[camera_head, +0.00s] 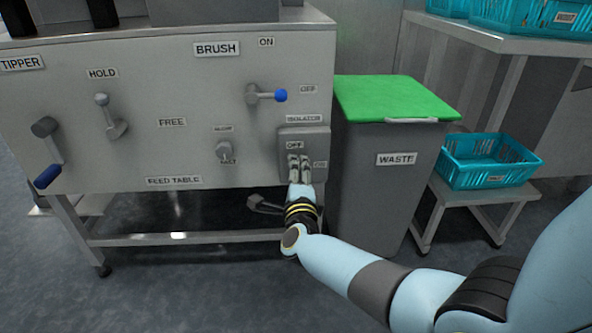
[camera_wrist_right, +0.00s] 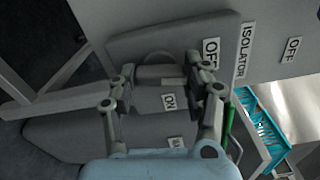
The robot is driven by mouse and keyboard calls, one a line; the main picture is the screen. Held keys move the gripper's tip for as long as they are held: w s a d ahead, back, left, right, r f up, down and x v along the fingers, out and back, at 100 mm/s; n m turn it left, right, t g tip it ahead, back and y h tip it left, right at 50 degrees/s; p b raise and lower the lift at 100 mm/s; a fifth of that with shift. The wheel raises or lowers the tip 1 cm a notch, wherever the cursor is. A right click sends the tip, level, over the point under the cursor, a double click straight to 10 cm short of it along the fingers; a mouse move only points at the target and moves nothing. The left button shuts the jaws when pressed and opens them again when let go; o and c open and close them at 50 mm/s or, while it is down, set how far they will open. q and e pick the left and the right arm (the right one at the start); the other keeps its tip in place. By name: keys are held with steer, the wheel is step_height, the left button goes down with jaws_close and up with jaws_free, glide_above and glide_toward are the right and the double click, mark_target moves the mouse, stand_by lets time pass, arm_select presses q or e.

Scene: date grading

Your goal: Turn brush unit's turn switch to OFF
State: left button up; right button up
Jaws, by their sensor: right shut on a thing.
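The grey isolator box (camera_head: 318,138) with the turn switch sits at the lower right of the panel marked BRUSH, and shows from close up in the right wrist view (camera_wrist_right: 120,48). Its OFF label (camera_head: 294,145) is above my fingers and its ON label (camera_head: 320,164) is to their right. My right gripper (camera_head: 299,162) is at the front of this box. In the right wrist view its fingers (camera_wrist_right: 162,78) are shut on the grey switch handle (camera_wrist_right: 160,73). The fingers partly hide the handle, and I cannot tell its exact angle. My left gripper is out of view.
A blue-knobbed lever (camera_head: 280,95) sticks out above the isolator. A small switch (camera_head: 224,152) and other levers (camera_head: 47,153) are to the left. A grey waste bin (camera_head: 385,190) with a green lid stands close on the right. A teal crate (camera_head: 490,175) sits beyond it.

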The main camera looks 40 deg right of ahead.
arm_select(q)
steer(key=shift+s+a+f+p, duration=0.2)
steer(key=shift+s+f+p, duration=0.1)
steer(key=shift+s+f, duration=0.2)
arm_select(e)
steer(key=shift+n, duration=1.1)
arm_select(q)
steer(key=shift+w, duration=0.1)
arm_select(e)
steer(key=shift+f, duration=0.1)
steer(key=o, duration=1.2)
steer(key=shift+c, duration=0.2)
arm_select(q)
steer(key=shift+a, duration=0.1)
arm_select(e)
steer(key=v, duration=1.2)
steer(key=shift+a, duration=0.1)
